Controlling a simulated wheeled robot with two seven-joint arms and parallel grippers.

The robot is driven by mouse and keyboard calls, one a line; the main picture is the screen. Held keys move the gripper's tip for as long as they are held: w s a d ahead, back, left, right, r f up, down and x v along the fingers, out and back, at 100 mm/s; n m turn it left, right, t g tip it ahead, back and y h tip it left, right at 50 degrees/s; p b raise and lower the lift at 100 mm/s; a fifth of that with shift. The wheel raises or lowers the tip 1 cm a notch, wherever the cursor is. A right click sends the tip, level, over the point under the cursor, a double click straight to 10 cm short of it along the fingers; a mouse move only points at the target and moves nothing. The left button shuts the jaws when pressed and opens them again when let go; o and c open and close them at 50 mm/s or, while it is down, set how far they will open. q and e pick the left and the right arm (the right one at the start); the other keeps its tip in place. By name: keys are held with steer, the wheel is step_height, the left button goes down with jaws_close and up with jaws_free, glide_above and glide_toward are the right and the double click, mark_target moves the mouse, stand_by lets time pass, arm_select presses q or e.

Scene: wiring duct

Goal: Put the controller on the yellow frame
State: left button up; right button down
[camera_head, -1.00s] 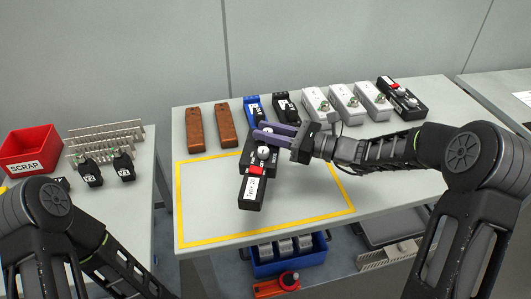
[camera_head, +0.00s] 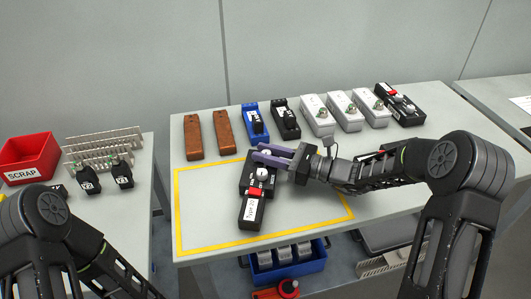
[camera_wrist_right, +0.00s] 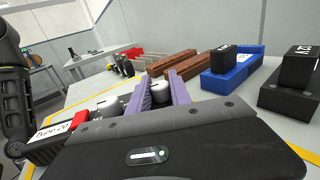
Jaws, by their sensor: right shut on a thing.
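My right gripper (camera_head: 262,155) has purple fingers closed around a knob of the black controller (camera_head: 254,193). The controller has a white label, a red part and light round knobs. In the head view it lies within the outline of the yellow frame (camera_head: 178,212) marked on the table, label end toward the front. I cannot tell whether it touches the table. In the right wrist view, the purple fingers (camera_wrist_right: 160,95) stand by the pale knobs, and the controller's red part (camera_wrist_right: 80,117) and label show at left. My left arm shows at lower left; its gripper is out of view.
Behind the frame stand two brown blocks (camera_head: 193,137), a blue device (camera_head: 254,122), a black device (camera_head: 286,118), several grey boxes (camera_head: 343,110) and another black controller (camera_head: 400,105). A red scrap bin (camera_head: 28,155) stands on the left table. The frame's left and right parts are clear.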

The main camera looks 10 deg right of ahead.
steer(key=shift+f, duration=0.1)
steer(key=c, duration=1.2)
jaws_free()
steer(key=shift+d, duration=0.15)
steer(key=v, duration=1.1)
steer(key=shift+s+d+b, duration=0.2)
steer(key=shift+d+b, duration=0.1)
steer(key=shift+d, duration=0.05)
